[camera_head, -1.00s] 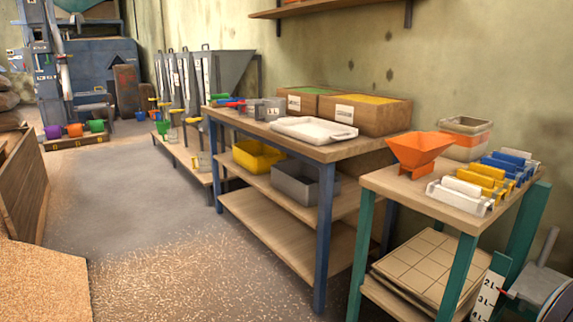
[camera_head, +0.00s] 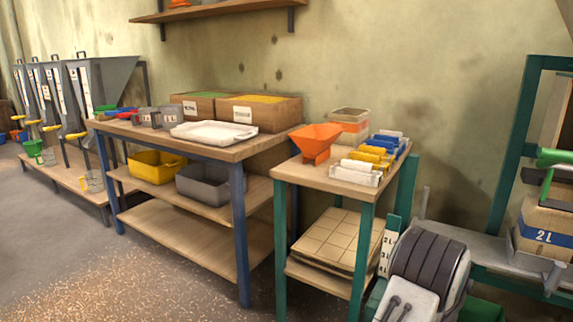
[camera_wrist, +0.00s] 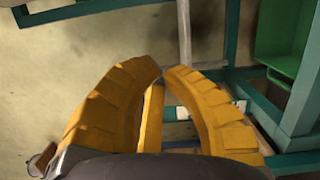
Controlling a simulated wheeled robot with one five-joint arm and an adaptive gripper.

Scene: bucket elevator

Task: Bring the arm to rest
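My gripper (camera_wrist: 164,71) shows only in the wrist view. Its two ribbed yellow fingers curve together and their tips meet or nearly meet. I see nothing held between the tips. Behind the fingers are green frame bars (camera_wrist: 230,40) and a pale wall.
A green-legged table (camera_head: 292,172) holds an orange funnel (camera_head: 315,142) and coloured scoops. A blue-legged table (camera_head: 215,152) stands left of it.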

